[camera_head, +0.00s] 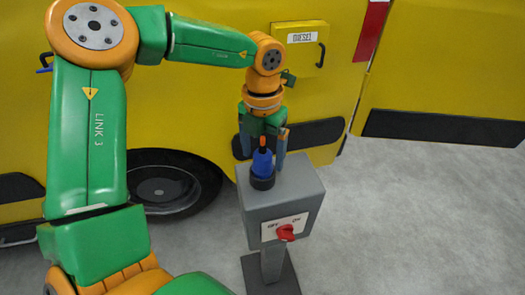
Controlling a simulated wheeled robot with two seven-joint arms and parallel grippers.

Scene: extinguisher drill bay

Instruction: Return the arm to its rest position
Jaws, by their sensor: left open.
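My left arm (88,135) comes in from the left, green with orange joints, and reaches over a grey pedestal box (285,195). My left gripper (264,148) points down above the box top, with its fingers apart on either side of a blue plug-like piece (262,163). The piece stands in a dark round socket (262,181) on the box. I cannot tell whether the fingers touch the blue piece. My right gripper is not in view.
A red knob (286,232) sits on an OFF/ON plate on the box front. A yellow vehicle (440,60) with a DIESEL flap (301,47) stands close behind the arm. A dark wheel (165,187) is behind it. Grey floor (420,220) at the right is clear.

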